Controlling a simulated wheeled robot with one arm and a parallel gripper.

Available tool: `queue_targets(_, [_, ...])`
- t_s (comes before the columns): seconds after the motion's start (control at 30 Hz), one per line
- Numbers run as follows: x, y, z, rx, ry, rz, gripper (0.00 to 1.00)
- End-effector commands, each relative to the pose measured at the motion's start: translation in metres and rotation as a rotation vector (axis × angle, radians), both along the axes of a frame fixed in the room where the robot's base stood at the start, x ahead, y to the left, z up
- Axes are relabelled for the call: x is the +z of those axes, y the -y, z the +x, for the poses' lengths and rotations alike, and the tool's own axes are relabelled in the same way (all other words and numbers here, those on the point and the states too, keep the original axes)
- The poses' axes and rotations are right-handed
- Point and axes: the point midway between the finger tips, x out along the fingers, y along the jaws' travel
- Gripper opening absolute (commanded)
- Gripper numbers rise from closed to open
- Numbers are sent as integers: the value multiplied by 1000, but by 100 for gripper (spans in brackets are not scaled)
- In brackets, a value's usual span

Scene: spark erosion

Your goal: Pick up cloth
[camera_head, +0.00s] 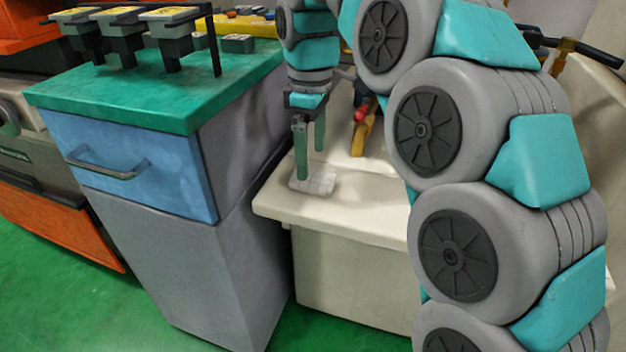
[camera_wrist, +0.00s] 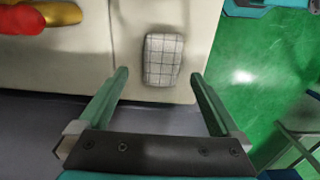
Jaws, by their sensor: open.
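The cloth (camera_head: 319,184) is a small white pad with a grid of thin dark lines. It lies flat on the cream ledge (camera_head: 385,222) near its left end. In the wrist view the cloth (camera_wrist: 162,59) lies ahead of the fingertips, roughly midway between them. My gripper (camera_head: 309,160) points down over the cloth with its two green fingers apart. In the wrist view my gripper (camera_wrist: 160,75) is open with nothing between the fingers. In the head view one finger overlaps the cloth's left edge. I cannot tell the exact height gap.
A red knob on a yellow fitting (camera_head: 361,128) stands behind the cloth; it also shows in the wrist view (camera_wrist: 45,15). A blue-drawered cabinet with a green top (camera_head: 160,85) stands close on the left, carrying several dark holders. Green floor (camera_wrist: 255,70) lies beyond the ledge.

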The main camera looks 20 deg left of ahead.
Motion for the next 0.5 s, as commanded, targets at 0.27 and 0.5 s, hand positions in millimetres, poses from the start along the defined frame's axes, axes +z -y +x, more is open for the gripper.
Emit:
queue_targets(0.27, [-30,3,-5,2,-4,-3,100])
queue_targets(0.5, [-44,3,-4,0,0,0,100])
